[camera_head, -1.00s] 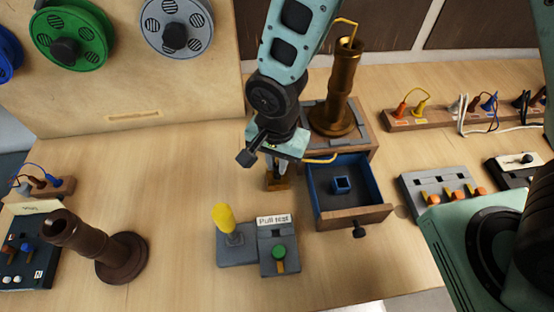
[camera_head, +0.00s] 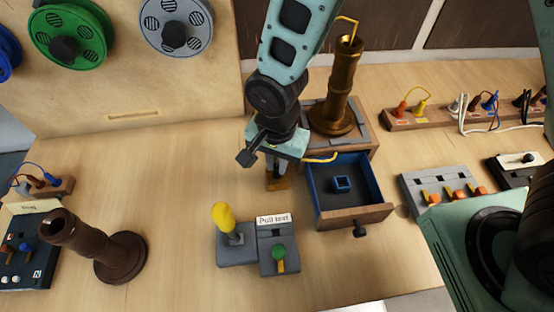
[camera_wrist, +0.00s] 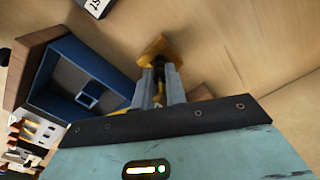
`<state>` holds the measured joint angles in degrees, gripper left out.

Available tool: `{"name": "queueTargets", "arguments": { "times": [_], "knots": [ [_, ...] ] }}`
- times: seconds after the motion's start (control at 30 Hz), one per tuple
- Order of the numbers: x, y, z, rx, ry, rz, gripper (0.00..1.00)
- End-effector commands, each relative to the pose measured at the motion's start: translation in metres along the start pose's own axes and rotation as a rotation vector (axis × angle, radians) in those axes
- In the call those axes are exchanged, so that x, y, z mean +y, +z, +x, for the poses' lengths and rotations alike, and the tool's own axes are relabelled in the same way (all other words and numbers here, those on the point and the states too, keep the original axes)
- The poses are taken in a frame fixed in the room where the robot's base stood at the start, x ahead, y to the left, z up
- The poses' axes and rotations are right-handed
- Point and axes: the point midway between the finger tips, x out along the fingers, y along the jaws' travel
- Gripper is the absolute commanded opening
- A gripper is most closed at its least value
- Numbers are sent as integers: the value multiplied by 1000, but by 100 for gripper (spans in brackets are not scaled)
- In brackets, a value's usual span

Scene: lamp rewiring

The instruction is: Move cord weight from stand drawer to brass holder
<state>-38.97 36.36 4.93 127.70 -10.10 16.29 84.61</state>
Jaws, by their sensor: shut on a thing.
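My gripper (camera_head: 277,172) points down at the middle of the table, just left of the drawer. It is shut on a small brass-coloured cord weight (camera_head: 277,184), which also shows between the fingertips in the wrist view (camera_wrist: 157,47). I cannot tell whether the weight touches the table. The stand drawer (camera_head: 374,211) is open, with a blue lining and a small blue square cup (camera_head: 342,184) that looks empty. The brass holder (camera_head: 344,85) stands upright on the wooden stand behind the drawer, with a bent yellow cord at its top.
A "Pull test" unit (camera_head: 279,247) with a yellow-topped lever stands in front of my gripper. A dark brown lamp column (camera_head: 110,252) is at the front left. A grey switch box (camera_head: 437,190) is to the right of the drawer. The table left of my gripper is clear.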

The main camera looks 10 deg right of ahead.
Motion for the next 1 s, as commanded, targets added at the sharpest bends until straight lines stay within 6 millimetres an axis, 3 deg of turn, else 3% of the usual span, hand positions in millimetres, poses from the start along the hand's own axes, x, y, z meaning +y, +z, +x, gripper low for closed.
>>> {"name": "queueTargets", "arguments": {
  "times": [0.67, 0.7, 0.77, 1.0],
  "knots": [
    [0, 0, 8, 0, 0, 0, 0],
    [0, 0, 8, 0, 0, 0, 19],
    [0, 0, 8, 0, 0, 0, 35],
    [0, 0, 8, 0, 0, 0, 38]
  ]
}}
